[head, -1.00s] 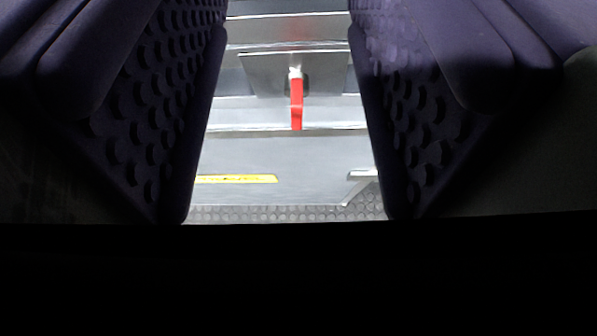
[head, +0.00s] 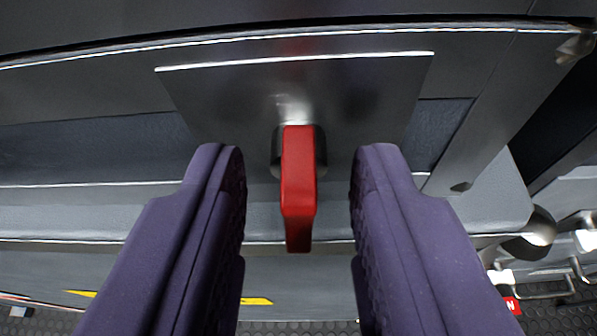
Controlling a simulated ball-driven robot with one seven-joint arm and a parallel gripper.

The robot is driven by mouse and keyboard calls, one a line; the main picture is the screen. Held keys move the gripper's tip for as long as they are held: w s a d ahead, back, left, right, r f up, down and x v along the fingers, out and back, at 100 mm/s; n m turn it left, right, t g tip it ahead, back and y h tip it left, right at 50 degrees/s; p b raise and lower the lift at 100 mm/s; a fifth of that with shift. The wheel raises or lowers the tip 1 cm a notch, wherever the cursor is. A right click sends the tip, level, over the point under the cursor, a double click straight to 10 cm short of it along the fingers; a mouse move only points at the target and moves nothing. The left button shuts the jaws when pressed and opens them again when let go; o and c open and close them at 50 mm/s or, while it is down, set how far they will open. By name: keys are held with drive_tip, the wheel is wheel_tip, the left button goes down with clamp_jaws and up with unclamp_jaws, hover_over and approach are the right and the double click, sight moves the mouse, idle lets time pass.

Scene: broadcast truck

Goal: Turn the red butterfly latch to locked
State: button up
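The red butterfly latch (head: 298,185) is in the middle of the head view, a red handle pointing straight down in the picture from a dark round mount. It sits on a grey metal plate (head: 220,95) fixed to a panel. My gripper (head: 298,165) is open, with one purple finger on each side of the red handle. A clear gap shows between the handle and each finger, and neither finger appears to touch it.
A metal bracket edge (head: 490,110) runs down the right side. Metal fittings (head: 545,235) stand at the lower right. A yellow label (head: 256,301) and dark studded floor (head: 400,327) show low in the picture.

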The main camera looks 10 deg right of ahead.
clamp_jaws()
drive_tip(key=shift+s+d+f+m+t+y+b, duration=0.15)
drive_tip(key=shift+m+t+y+b, duration=0.75)
drive_tip(key=shift+m, duration=1.25)
drive_tip(key=shift+d+f+m+t+y+b, duration=0.2)
drive_tip(key=shift+m+t+y+b, duration=0.65)
drive_tip(key=shift+m, duration=1.25)
drive_tip(key=shift+s+d+f+m+t+y+b, duration=0.15)
drive_tip(key=shift+m+t+y+b, duration=0.75)
drive_tip(key=shift+m, duration=1.25)
drive_tip(key=shift+w+g, duration=0.1)
drive_tip(key=shift+g, duration=0.15)
